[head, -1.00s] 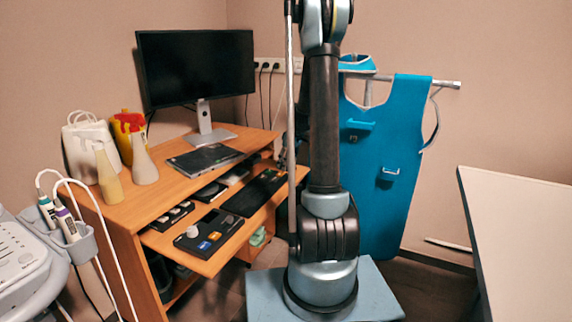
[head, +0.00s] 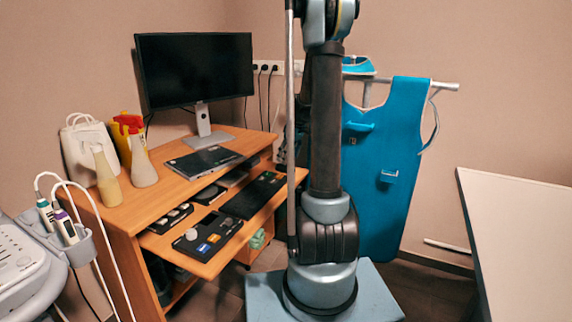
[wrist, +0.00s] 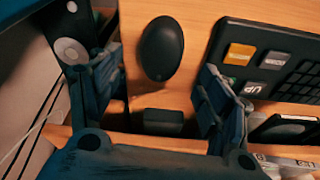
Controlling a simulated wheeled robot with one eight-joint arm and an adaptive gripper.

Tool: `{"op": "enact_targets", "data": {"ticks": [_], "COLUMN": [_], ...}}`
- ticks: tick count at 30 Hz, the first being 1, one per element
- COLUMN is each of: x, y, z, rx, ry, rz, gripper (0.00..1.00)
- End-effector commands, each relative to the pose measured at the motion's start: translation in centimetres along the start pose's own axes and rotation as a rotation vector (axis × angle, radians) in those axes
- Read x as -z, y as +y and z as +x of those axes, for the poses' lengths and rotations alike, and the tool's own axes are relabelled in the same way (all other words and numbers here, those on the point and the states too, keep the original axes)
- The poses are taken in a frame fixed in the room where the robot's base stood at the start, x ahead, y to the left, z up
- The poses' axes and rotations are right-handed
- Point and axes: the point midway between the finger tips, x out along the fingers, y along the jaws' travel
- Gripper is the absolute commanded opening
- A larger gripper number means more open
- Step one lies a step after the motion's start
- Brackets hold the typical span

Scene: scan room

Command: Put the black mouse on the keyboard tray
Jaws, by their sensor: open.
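The black mouse (wrist: 162,48) lies on a light wooden surface (wrist: 200,20) in the wrist view, beside a dark key panel; this looks like the keyboard tray. My gripper (wrist: 155,88) is open, one finger low on each side. The mouse sits beyond the fingertips, roughly centred between them and not held. In the head view the keyboard tray (head: 268,212) is pulled out under the desk and carries a black keyboard (head: 252,196) and a control panel (head: 208,236). The mouse cannot be made out there. My gripper is outside that view.
The desk (head: 120,208) bears a monitor (head: 194,70), bottles and a dark flat item (head: 205,160). Dark boxes stand on the shelf between desk top and tray. In the wrist view a dark object with a pale disc (wrist: 70,50) is close to the left finger.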

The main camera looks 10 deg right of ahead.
Motion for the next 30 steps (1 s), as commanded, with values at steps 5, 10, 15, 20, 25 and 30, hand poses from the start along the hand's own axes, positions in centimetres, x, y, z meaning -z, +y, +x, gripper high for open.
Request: {"op": "enact_targets", "data": {"ticks": [5,10,15,20,25,30], "x": [0.1,0.1,0.1,-0.4,-2.0,-4.5], "y": [-0.1,-0.1,-0.1,-1.0,-4.6,-8.9], "z": [-3.2,-5.5,-6.9,-7.7,-9.5,-11.3], "rx": [0.000,0.000,0.000,-0.002,-0.012,-0.029], "ry": [0.000,0.000,0.000,-0.004,-0.016,-0.032], "rz": [0.000,-0.001,-0.001,0.016,0.079,0.166], "gripper": [0.71,0.71,0.71,0.71,0.71,0.71]}}
